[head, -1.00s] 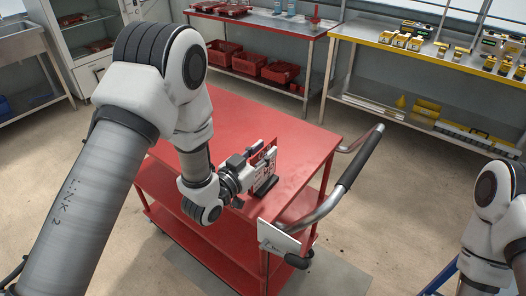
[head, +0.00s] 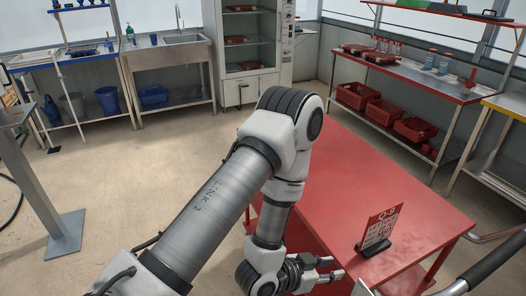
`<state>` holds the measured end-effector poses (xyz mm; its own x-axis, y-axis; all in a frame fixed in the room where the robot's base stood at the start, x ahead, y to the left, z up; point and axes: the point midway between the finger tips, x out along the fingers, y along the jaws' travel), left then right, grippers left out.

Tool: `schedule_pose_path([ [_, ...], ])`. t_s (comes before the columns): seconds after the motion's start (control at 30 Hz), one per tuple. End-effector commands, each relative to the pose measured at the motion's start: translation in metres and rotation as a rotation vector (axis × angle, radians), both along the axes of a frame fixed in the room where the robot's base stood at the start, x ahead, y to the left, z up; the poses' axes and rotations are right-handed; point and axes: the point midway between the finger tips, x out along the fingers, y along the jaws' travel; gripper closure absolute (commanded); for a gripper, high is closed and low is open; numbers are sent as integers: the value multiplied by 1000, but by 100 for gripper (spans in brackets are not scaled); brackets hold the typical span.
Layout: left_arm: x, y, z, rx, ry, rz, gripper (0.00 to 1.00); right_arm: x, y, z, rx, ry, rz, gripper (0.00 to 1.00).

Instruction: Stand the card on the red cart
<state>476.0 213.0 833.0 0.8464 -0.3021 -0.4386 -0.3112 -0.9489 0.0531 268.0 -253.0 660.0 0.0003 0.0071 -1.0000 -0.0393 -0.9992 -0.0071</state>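The card (head: 381,226) is red and white with printed text and stands upright in a small black base on the red cart (head: 345,165), near the cart's front right part. My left gripper (head: 334,267) is to the left of the card and apart from it, low over the front of the cart. Its two fingers are spread with nothing between them. My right gripper is out of view.
The cart's handle (head: 490,265) is at the lower right. The cart top is mostly clear behind the card. A bench with red bins (head: 358,97) stands behind on the right, a sink (head: 182,40) at the back left. A grey post (head: 40,180) stands at the left; the floor between is open.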

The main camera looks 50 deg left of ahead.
Motion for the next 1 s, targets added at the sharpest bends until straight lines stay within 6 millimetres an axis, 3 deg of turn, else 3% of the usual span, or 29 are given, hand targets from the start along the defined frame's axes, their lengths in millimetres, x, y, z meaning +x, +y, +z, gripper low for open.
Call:
schedule_pose_path([
  [0.03, -22, 3, -42, 35, 172, 16, 69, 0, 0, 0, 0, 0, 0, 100],
  [0.13, -89, 18, -117, 108, 564, 98, 69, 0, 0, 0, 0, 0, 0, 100],
  [0.2, -139, 28, -150, 149, 804, 171, 69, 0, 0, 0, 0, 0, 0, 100],
  [0.3, -190, 37, -169, 185, 1027, 254, 69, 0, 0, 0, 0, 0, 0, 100],
  [0.33, -199, 39, -172, 191, 1065, 269, 69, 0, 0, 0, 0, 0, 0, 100],
  [0.43, -210, 40, -174, 197, 1111, 289, 69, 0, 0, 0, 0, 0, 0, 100],
  [1.0, -208, 40, -168, 195, 1104, 285, 69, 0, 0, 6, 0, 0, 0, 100],
])
